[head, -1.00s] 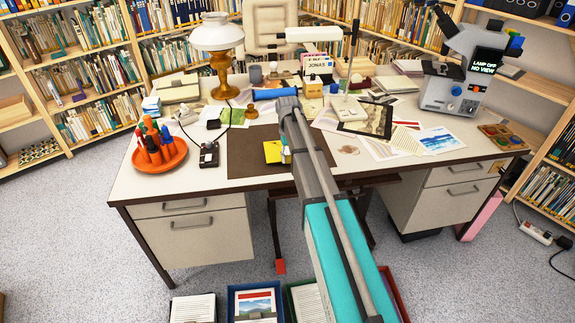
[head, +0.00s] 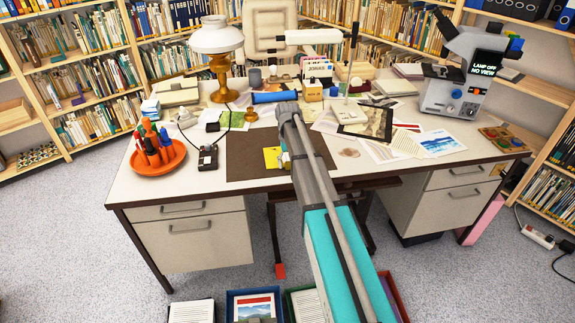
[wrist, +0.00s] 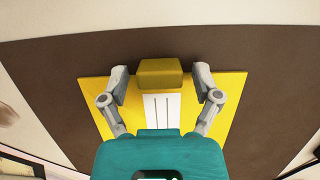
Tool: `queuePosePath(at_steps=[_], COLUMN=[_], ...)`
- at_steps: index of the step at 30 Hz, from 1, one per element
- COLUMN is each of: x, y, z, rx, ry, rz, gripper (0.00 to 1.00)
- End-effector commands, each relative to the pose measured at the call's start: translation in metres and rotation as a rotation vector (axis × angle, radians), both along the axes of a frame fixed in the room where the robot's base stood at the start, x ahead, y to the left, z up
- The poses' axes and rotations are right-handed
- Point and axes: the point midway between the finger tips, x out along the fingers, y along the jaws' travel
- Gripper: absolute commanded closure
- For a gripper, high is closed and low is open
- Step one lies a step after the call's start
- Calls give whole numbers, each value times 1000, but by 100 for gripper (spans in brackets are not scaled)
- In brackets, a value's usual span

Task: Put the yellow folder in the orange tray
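The yellow folder (head: 271,158) lies flat on the dark brown desk mat, partly hidden by my arm in the head view. In the wrist view the folder (wrist: 100,100) has a raised yellow block (wrist: 160,72) and a white strip with dark lines. My gripper (wrist: 160,80) is over the folder, its two fingers apart on either side of the block, with visible gaps to it. The fingertips are mostly hidden in the head view. A round orange tray (head: 172,165) stands at the desk's left front, holding several markers.
The brown mat (head: 243,165) is mostly bare around the folder. A black device (head: 208,158) stands between tray and mat. A lamp (head: 217,65), blue roll, prints and a microscope (head: 452,85) crowd the desk. Blue (head: 232,295) and other coloured trays sit on the floor in front.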

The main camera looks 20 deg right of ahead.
Motion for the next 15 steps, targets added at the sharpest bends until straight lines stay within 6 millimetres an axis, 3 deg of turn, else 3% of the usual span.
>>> queuePosePath(at_steps=[15], x=[0], y=[0], z=[4], rx=[0], ry=[0], rz=[0], gripper=[15])
